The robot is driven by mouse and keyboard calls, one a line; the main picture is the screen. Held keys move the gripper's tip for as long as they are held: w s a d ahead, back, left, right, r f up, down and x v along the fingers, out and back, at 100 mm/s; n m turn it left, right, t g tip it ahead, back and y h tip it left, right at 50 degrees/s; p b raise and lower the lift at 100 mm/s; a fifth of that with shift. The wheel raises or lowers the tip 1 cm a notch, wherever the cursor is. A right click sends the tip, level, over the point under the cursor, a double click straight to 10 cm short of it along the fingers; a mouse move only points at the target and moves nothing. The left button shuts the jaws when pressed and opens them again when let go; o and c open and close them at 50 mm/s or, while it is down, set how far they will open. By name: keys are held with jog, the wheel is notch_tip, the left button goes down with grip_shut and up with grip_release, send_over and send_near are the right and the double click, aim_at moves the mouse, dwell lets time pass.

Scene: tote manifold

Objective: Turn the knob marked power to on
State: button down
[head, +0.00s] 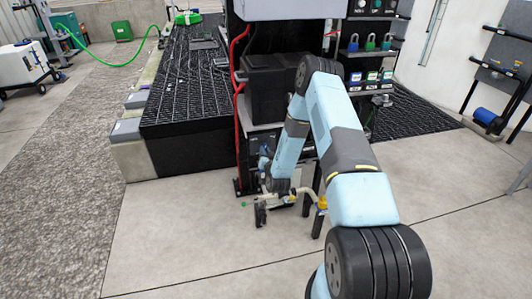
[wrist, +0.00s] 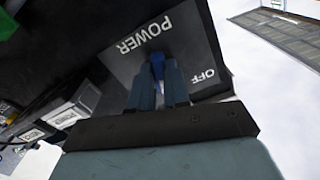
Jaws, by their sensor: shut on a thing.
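The power knob (wrist: 158,62) is blue and sits on a dark grey panel (wrist: 185,40) in the wrist view. White letters on the panel read POWER above the knob and OFF to its right. My gripper (wrist: 158,76) has its two blue-grey fingers on either side of the knob and is shut on it. The fingers cover much of the knob, so I cannot tell exactly where it points. No ON mark shows. In the head view my arm hangs down in front of the dark equipment, and I cannot make out the knob there.
A black cabinet (head: 270,88) with red hoses stands behind my arm in the head view. A rack with several padlocks (head: 370,43) is to its right. A black grated platform (head: 190,95) lies to the left. The concrete floor in front is mostly clear.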

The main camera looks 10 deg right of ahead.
jog(key=m, duration=0.5)
jog(key=shift+s+f, duration=0.1)
jog(key=shift+f, duration=0.05)
jog(key=shift+m, duration=0.3)
dwell(0.3)
jog(key=c, duration=1.1)
grip_release()
jog(key=s, duration=1.3)
jog(key=shift+s, duration=0.35)
